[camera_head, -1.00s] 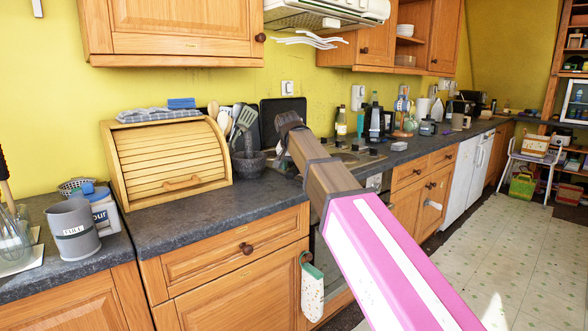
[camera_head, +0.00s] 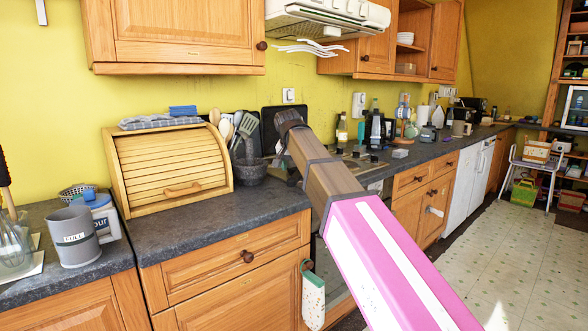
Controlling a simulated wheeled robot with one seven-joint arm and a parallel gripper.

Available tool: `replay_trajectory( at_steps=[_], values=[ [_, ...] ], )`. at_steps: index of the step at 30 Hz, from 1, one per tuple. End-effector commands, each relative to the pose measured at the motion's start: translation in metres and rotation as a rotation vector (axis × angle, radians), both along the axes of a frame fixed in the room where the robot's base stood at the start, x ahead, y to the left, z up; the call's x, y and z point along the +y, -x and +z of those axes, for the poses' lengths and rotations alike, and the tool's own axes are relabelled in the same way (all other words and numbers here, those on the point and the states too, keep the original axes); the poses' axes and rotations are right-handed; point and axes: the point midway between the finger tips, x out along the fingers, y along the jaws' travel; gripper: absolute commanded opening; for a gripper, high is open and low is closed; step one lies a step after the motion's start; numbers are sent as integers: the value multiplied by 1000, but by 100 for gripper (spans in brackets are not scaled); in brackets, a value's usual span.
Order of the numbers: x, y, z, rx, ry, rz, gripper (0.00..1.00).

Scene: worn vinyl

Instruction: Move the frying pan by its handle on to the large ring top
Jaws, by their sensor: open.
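No frying pan can be made out; my arm covers much of the hob area. Part of the hob (camera_head: 352,158) shows just right of my arm, with small dark knob-like blocks near it. The large ring top cannot be told apart. My gripper (camera_head: 284,162) is at the far end of my pink and brown arm, over the counter at the hob's left side. It is open, small and partly hidden, and I see nothing held in it.
A mortar (camera_head: 250,171) and a utensil holder stand left of my gripper. A wooden bread bin (camera_head: 170,170) and a grey mug (camera_head: 74,238) are further left. The extractor hood (camera_head: 325,18) hangs above. The counter (camera_head: 215,208) before the bread bin is clear.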

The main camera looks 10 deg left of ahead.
Motion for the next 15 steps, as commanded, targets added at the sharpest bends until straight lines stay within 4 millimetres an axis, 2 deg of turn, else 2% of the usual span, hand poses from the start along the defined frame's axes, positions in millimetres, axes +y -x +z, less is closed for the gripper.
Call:
replay_trajectory(
  at_steps=[15],
  values=[
    [1,7,17,0,0,0,62]
  ],
)
